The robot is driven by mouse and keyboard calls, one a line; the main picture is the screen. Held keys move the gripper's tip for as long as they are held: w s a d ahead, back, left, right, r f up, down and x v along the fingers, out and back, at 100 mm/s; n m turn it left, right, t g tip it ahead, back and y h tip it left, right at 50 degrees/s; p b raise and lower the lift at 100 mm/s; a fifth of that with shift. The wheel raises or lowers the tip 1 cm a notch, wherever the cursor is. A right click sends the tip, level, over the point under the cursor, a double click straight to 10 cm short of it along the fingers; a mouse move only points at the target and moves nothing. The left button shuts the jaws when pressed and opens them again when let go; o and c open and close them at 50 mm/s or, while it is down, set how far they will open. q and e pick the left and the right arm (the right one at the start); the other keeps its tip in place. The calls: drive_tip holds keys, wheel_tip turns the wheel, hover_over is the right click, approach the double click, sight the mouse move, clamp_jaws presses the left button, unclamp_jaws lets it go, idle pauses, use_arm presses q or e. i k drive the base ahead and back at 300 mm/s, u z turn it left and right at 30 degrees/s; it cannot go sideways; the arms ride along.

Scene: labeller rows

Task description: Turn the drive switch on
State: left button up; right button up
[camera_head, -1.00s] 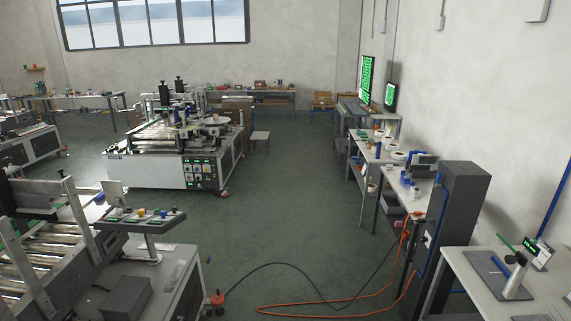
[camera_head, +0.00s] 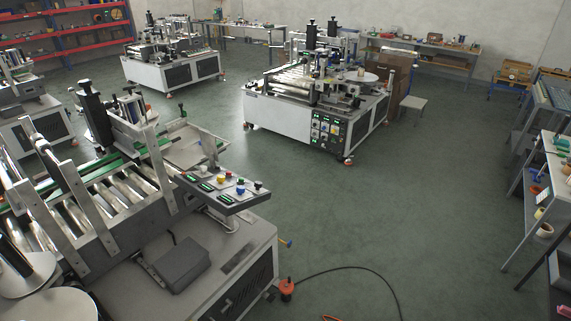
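No thing in view can be read as the drive switch; labels are too small. The near labelling machine (camera_head: 245,262) at lower left carries a tilted grey control panel (camera_head: 222,193) with green displays and several coloured knobs or buttons, among them yellow, red and blue. A second labelling machine (camera_head: 290,117) stands further back in the middle. Its front has a dark control panel (camera_head: 328,129) with green displays and several knobs; their positions cannot be told. Neither of my grippers is in view.
Open green floor (camera_head: 400,215) lies right of the near machine. A small stool (camera_head: 412,104) stands beside the second machine. A workbench (camera_head: 545,185) lines the right edge.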

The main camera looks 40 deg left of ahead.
sight(258, 184)
drive_tip(key=u, duration=0.3)
drive_tip(key=i, duration=1.6)
drive_tip(key=u, duration=1.5)
drive_tip(key=i, duration=0.95)
drive_tip(key=u, duration=1.05)
